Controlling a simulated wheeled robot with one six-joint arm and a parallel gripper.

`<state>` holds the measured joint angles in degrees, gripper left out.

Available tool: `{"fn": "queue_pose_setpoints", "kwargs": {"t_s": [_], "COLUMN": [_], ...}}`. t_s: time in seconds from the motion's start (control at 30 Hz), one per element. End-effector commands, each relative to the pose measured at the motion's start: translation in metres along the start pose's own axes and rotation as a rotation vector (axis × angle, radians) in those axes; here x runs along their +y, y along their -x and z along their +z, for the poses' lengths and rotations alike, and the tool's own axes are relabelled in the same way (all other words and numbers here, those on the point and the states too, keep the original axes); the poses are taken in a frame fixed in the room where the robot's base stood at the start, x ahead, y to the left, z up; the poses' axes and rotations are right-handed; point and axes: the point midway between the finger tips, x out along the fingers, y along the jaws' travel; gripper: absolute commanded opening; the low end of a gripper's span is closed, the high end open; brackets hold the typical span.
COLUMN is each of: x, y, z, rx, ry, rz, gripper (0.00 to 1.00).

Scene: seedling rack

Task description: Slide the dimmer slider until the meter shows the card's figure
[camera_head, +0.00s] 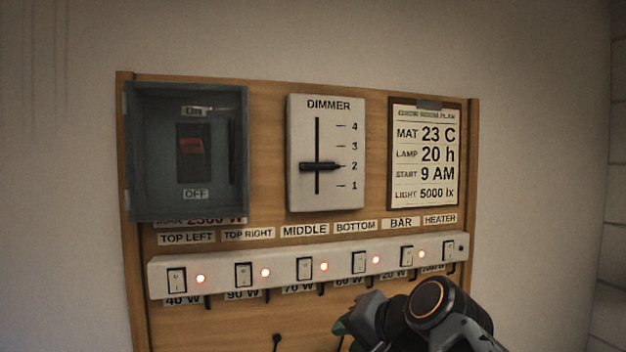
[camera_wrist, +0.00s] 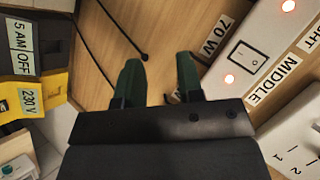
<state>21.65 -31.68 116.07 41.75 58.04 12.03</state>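The white dimmer panel (camera_head: 299,190) is at the upper middle of the wooden board in the head view, and its corner shows in the wrist view (camera_wrist: 285,148). Its black slider knob (camera_head: 318,167) sits level with the 2 mark on a scale from 1 to 4. The card (camera_head: 425,155) at the right reads MAT 23 C, LAMP 20 h, START 9 AM, LIGHT 5000 lx. No meter reading is visible. My gripper (camera_wrist: 159,78) has its two green fingers apart with nothing between them. In the head view it is below the switch strip, lower right of the dimmer.
A white strip (camera_head: 215,285) of several rocker switches with lit red lamps runs below the dimmer. A dark-covered switch box (camera_head: 147,195) is at the left. In the wrist view, cables hang on the board, and a yellow and black device (camera_wrist: 30,100) is at the left.

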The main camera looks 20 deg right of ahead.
Motion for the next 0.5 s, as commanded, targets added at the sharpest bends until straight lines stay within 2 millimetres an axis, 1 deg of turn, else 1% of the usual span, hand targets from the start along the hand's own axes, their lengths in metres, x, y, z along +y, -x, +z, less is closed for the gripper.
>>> {"fn": "queue_pose_setpoints", "kwargs": {"t_s": [0.03,0.07,0.1,0.17,0.2,0.3,0.33,0.4,0.5], "x": [-0.021,-0.035,-0.054,-0.078,-0.093,-0.121,-0.128,-0.140,-0.152], "y": [0.018,0.030,0.047,0.072,0.089,0.126,0.135,0.152,0.167], "z": [-0.020,-0.030,-0.042,-0.057,-0.065,-0.077,-0.080,-0.084,-0.087], "rx": [0.051,0.072,0.096,0.125,0.138,0.160,0.164,0.168,0.169], "ry": [-0.080,-0.124,-0.173,-0.232,-0.261,-0.304,-0.312,-0.324,-0.331], "rz": [-0.098,-0.162,-0.246,-0.362,-0.434,-0.581,-0.615,-0.679,-0.736], "gripper": [0.34,0.34,0.34,0.34,0.34,0.34,0.34,0.34,0.34]}}
